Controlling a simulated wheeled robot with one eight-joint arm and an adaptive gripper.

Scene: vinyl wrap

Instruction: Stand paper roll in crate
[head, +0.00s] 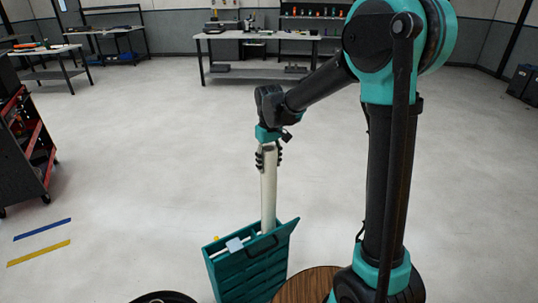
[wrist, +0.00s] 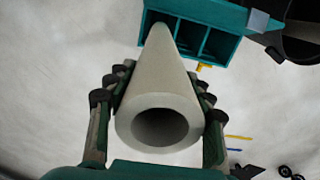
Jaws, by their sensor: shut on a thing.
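The paper roll (head: 268,190) is a long pale hollow tube, held close to upright. My gripper (head: 268,158) is shut on it near its upper end. In the wrist view the roll (wrist: 160,85) lies between both fingers, its open end towards the camera. The teal crate (head: 248,272) stands below, with compartments and a handle slot in its raised side. The roll's lower end meets the crate's top. In the wrist view that end overlaps the leftmost visible compartment of the crate (wrist: 222,48). How deep it reaches is hidden.
A round wooden top (head: 303,286) is close to the right of the crate. A dark round object (head: 163,298) shows at the bottom edge. A red and black tool cart (head: 27,150) stands at left. Workbenches (head: 260,37) line the back. The floor between is open.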

